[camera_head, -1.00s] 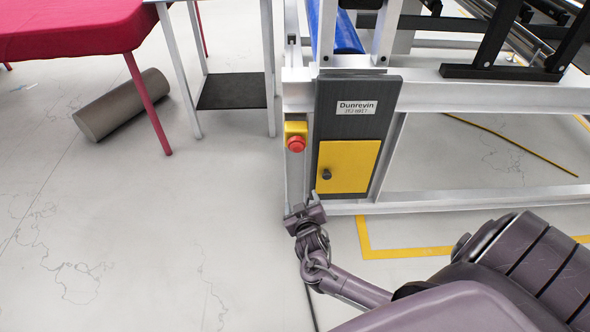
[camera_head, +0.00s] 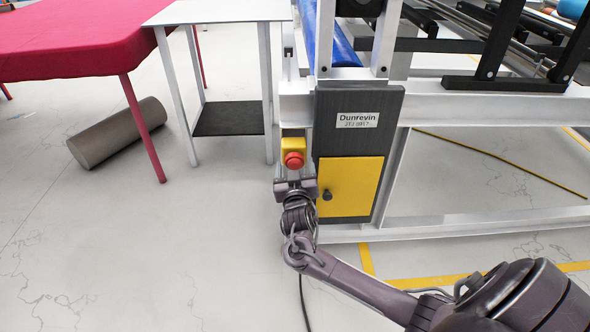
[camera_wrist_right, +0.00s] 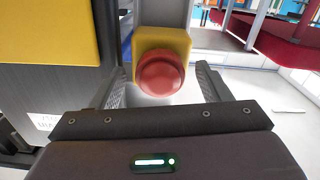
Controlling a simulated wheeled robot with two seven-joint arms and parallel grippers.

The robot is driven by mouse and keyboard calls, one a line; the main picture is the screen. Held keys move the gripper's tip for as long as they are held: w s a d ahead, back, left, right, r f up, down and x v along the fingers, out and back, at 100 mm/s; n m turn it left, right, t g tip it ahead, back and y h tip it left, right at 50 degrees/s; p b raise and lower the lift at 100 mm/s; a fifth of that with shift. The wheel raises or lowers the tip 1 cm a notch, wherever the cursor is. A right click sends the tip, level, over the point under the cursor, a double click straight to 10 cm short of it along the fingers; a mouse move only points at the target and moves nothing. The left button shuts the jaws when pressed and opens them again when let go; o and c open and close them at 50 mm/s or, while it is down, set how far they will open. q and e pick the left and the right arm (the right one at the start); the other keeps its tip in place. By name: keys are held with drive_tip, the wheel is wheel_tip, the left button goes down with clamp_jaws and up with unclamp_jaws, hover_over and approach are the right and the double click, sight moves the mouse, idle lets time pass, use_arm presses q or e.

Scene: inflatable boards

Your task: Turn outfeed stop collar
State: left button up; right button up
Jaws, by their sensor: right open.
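The outfeed stop is a red mushroom button (camera_head: 293,160) on a yellow box (camera_head: 293,145), fixed to the machine's front left post. In the right wrist view the red button (camera_wrist_right: 160,74) fills the upper middle, with its yellow box (camera_wrist_right: 163,42) behind it. My right gripper (camera_head: 294,180) is just below and in front of the button in the head view. In the wrist view my right gripper's fingers (camera_wrist_right: 160,88) are open, one on each side of the button. A separate collar cannot be made out. My left gripper is not in view.
A dark panel labelled Dunrevin (camera_head: 358,122) with a yellow door (camera_head: 348,187) stands right of the button. A white side table (camera_head: 215,12), a red-covered table (camera_head: 80,45) and a grey roll (camera_head: 118,132) are at left. The floor at lower left is clear.

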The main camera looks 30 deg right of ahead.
drive_tip(key=shift+w+d, duration=0.15)
drive_tip(key=shift+c, duration=0.4)
drive_tip(key=c, duration=0.9)
drive_tip(key=shift+f, duration=0.1)
drive_tip(key=m, duration=0.4)
drive_tip(key=shift+m, duration=1)
